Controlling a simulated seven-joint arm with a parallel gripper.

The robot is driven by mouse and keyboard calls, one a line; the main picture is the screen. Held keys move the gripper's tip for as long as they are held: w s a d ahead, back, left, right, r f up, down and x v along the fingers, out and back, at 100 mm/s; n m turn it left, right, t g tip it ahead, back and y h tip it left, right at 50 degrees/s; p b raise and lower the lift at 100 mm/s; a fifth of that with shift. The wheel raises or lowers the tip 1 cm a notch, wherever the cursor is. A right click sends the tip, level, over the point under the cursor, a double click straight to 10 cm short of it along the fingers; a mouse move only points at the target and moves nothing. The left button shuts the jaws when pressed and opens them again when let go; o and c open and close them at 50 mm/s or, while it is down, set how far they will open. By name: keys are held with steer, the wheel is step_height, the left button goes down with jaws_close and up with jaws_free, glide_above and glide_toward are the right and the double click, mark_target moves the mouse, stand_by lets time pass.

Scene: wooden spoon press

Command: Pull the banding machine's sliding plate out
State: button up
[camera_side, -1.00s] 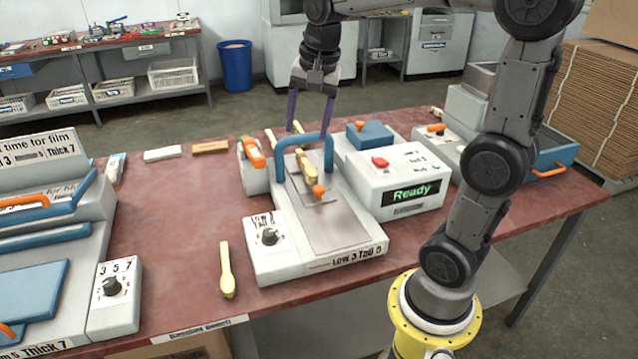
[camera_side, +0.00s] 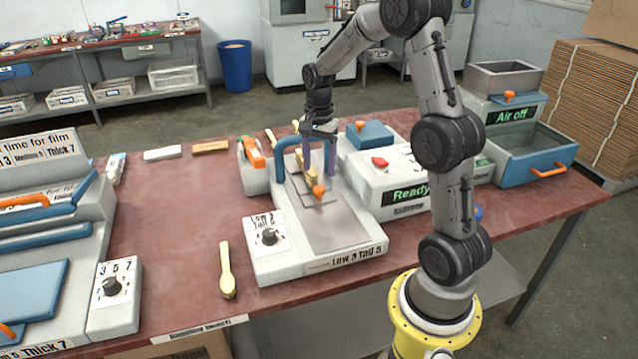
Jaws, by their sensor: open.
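The banding machine (camera_side: 262,262) is a pale unit with a blue arch handle (camera_side: 281,150), a dial on its left and a grey top. Its sliding plate (camera_side: 329,200) is a thin grey sheet with an orange knob (camera_side: 318,191) standing on it. A wooden spoon (camera_side: 310,174) lies at the plate's far part, partly hidden by a finger. My gripper (camera_side: 318,176) is open and points down over the plate. Its two bluish fingers appear just above or behind the knob. I cannot tell whether they touch anything.
A control box (camera_side: 405,170) reading "Ready" stands close on the right. A white and blue machine (camera_side: 50,240) fills the left end. The table between is mostly clear.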

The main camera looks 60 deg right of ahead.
mark_target(319, 187)
step_height(319, 187, down, 6)
steer(key=shift+f, duration=0.1)
stand_by(0.4)
jaws_close()
stand_by(1.2)
